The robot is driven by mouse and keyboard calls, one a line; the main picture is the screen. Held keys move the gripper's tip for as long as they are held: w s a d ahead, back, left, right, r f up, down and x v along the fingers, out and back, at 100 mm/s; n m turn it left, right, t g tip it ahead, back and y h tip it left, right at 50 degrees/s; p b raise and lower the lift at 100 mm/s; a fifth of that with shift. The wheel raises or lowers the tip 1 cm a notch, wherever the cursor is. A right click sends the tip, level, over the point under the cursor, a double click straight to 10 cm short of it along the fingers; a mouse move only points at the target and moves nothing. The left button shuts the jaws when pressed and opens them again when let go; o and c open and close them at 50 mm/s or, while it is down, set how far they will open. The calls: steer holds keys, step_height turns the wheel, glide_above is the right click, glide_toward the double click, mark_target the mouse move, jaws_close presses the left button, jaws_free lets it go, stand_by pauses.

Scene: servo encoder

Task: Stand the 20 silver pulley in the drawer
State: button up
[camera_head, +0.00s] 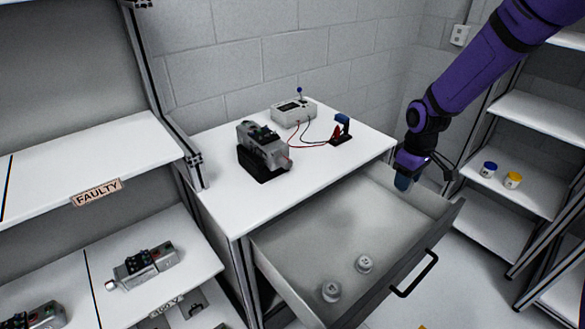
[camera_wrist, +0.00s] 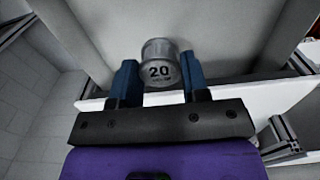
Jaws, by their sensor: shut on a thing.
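My gripper (camera_wrist: 160,82) is shut on the silver pulley (camera_wrist: 160,55), which is marked 20 in the wrist view. The pulley sits between the two blue fingertips. In the head view my gripper (camera_head: 404,181) is at the right rear part of the open drawer (camera_head: 330,225), and the pulley is hidden there. I cannot tell the gripper's height above the drawer floor. Two other silver pulleys stand in the front part of the drawer, one (camera_head: 331,291) nearer the front edge and one (camera_head: 364,264) to its right.
The drawer's handle (camera_head: 414,273) faces front right. On the white table (camera_head: 225,150) stand a grey servo unit (camera_head: 262,148), a control box (camera_head: 294,109) and a small blue device (camera_head: 342,127). Blue and yellow lidded jars (camera_head: 512,180) stand on the right shelf. The drawer's middle is clear.

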steer(key=w+d, duration=0.3)
steer(key=d, duration=0.3)
steer(key=shift+w, duration=0.3)
steer(key=shift+d, duration=0.1)
stand_by(0.6)
steer(key=shift+f, duration=12.95)
